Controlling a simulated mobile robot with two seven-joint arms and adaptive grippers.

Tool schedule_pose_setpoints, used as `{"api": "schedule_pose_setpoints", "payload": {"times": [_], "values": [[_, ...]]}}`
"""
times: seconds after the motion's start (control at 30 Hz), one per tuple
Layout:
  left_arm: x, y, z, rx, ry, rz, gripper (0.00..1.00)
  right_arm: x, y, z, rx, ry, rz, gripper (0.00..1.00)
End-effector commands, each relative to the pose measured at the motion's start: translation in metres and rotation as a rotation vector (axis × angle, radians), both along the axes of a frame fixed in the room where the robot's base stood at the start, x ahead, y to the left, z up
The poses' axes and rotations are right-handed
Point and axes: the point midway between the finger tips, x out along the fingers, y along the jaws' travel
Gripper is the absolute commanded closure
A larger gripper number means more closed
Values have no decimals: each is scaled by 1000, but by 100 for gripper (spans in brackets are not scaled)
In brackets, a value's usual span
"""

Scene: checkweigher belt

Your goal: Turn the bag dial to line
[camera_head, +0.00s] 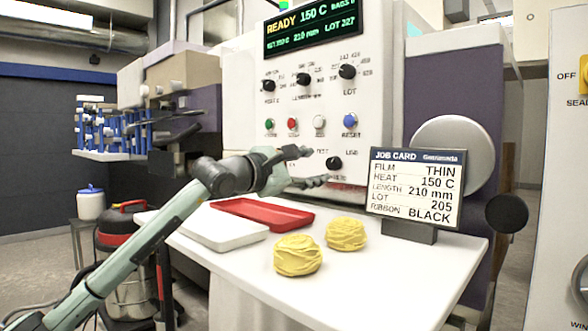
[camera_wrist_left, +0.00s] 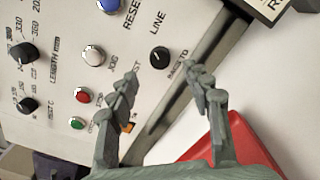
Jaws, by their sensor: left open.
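The black dial (camera_head: 333,163) low on the white panel has small labels around it. In the left wrist view the same dial (camera_wrist_left: 160,57) has LINE and TEST printed near it; a third label is hard to read. I take it for the bag dial. I cannot tell where its pointer stands. My left gripper (camera_head: 311,167) is open and empty, just left of the dial in the head view. In the left wrist view its fingertips (camera_wrist_left: 163,77) stand apart, with the dial in line with the gap between them. No contact is visible. My right gripper is not in view.
Several other dials (camera_head: 347,72) and coloured buttons, including a blue one (camera_head: 349,120), are on the panel. A job card (camera_head: 416,187) stands right of the dial. A red tray (camera_head: 262,213), a white tray (camera_head: 222,232) and yellow bundles (camera_head: 297,256) lie on the white table (camera_head: 390,285).

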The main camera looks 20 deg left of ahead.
Motion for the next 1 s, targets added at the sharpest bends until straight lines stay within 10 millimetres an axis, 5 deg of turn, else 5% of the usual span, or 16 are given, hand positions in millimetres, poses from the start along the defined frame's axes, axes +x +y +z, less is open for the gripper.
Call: {"api": "schedule_pose_setpoints", "payload": {"times": [0.2, 0.4, 1.0], "values": [[-42, 16, -2, 4, 2, 1, 50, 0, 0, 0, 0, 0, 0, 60], [-62, 23, -1, 1, 2, 1, 50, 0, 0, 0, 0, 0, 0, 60], [-65, 23, 0, -1, 1, -1, 50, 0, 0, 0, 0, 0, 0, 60]]}}
